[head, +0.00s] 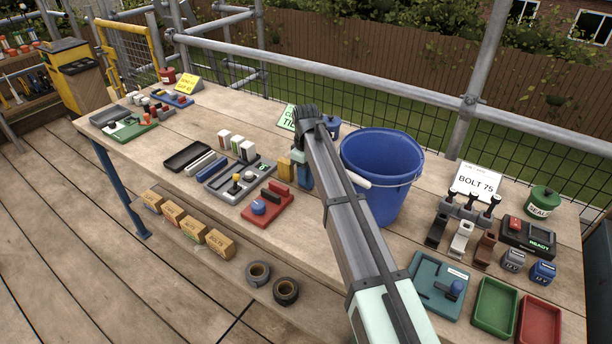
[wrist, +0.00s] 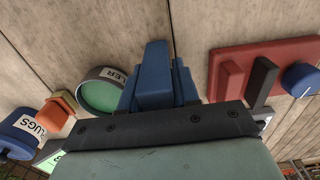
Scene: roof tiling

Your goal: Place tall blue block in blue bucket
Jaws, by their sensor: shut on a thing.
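The tall blue block (wrist: 154,72) shows in the wrist view between the fingers of my gripper (wrist: 157,88), which is shut on it. In the head view my gripper (head: 304,172) points down at the table left of the bucket, partly hidden behind my arm. The block cannot be clearly told from the fingers there, nor whether it touches the table. The blue bucket (head: 384,160) stands upright, to the right of my gripper and partly behind my arm. Its white handle grip hangs at its front left. The visible part of its inside looks empty.
A yellow block (head: 284,168) stands just left of my gripper. A red board (head: 268,206) with a blue knob lies in front, beside a grey tray (head: 238,182). A blue can (head: 333,125) and a green sign stand behind.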

